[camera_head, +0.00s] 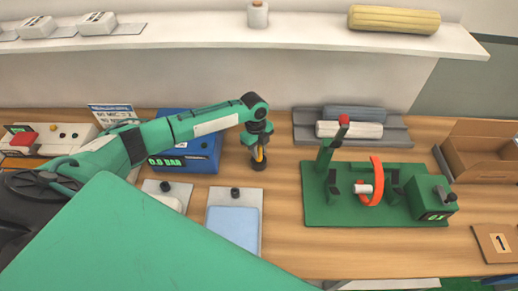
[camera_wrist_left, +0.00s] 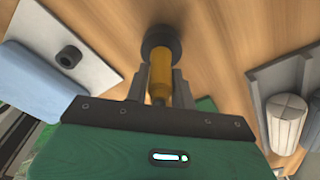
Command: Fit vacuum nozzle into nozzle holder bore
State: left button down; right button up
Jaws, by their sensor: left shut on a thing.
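My left gripper (camera_head: 258,144) is shut on the vacuum nozzle (camera_wrist_left: 160,72), a yellow-orange shaft with a wide dark end. The dark end (camera_head: 259,165) points down over the wooden table; I cannot tell whether it touches it. In the left wrist view the two grey fingers (camera_wrist_left: 160,92) sit on either side of the shaft. A short black ring with a hole (camera_wrist_left: 69,56) stands on a grey plate beside a blue pad; it looks like a nozzle holder. It also shows in the head view (camera_head: 235,193), left of and nearer than the nozzle. My right gripper is not in view.
A similar black piece (camera_head: 165,186) stands on another plate. A blue box (camera_head: 190,157) with a green display is left of the gripper. A green fixture (camera_head: 320,212) with an orange ring and a grey tray (camera_head: 302,130) with rolls are to the right. Bare table lies between.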

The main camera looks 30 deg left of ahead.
pick_arm(q)
jog(key=shift+f, duration=0.25)
jog(key=c, duration=1.1)
grip_release()
notch_tip(320, 180, up, 14)
jog(key=a+b, duration=0.1)
jog(key=b, duration=0.3)
jog(key=shift+w+a+f, duration=0.15)
jog(key=shift+w+a, duration=0.1)
jog(key=shift+a, duration=0.1)
